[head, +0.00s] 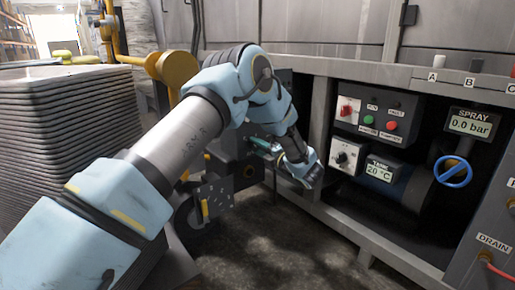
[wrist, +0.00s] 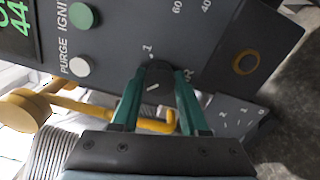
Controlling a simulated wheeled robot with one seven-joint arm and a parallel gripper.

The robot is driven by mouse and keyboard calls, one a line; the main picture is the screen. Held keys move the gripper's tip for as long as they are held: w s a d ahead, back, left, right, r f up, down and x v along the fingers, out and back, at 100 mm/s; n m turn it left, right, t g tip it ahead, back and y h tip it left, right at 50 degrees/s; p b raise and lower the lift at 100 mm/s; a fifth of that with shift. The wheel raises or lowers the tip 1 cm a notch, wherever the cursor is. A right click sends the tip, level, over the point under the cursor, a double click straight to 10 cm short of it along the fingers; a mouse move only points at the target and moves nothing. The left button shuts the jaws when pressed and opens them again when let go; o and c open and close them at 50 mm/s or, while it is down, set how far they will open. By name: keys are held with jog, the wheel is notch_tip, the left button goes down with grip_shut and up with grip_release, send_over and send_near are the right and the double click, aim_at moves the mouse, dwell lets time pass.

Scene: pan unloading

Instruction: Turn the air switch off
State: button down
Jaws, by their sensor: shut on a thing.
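In the wrist view, the two teal fingers of my gripper (wrist: 158,100) are shut on a black rotary knob (wrist: 157,76) on a dark control panel (wrist: 118,45). The knob has a short white pointer mark, and a "1" is printed just above it. Another mark at its right is partly hidden by a finger. No label reading "air" can be made out, so I cannot tell from lettering if this knob is the air switch. In the head view, my gripper (head: 264,146) reaches the dark unit at centre, and my arm hides most of the knob's panel.
The same panel has a green button (wrist: 81,15), a white button (wrist: 79,66) and a green-digit display (wrist: 15,18). An orange ring (wrist: 246,62) sits at its right. In the head view, another control box (head: 372,122) and a blue valve wheel (head: 453,171) stand right; stacked trays (head: 70,120) stand left.

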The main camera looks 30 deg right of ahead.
jog(key=shift+c, duration=2.1)
grip_release()
jog(key=s+d+p, duration=0.2)
jog(key=s+p, duration=0.1)
jog(key=s, duration=0.7)
jog(key=shift+s, duration=0.3)
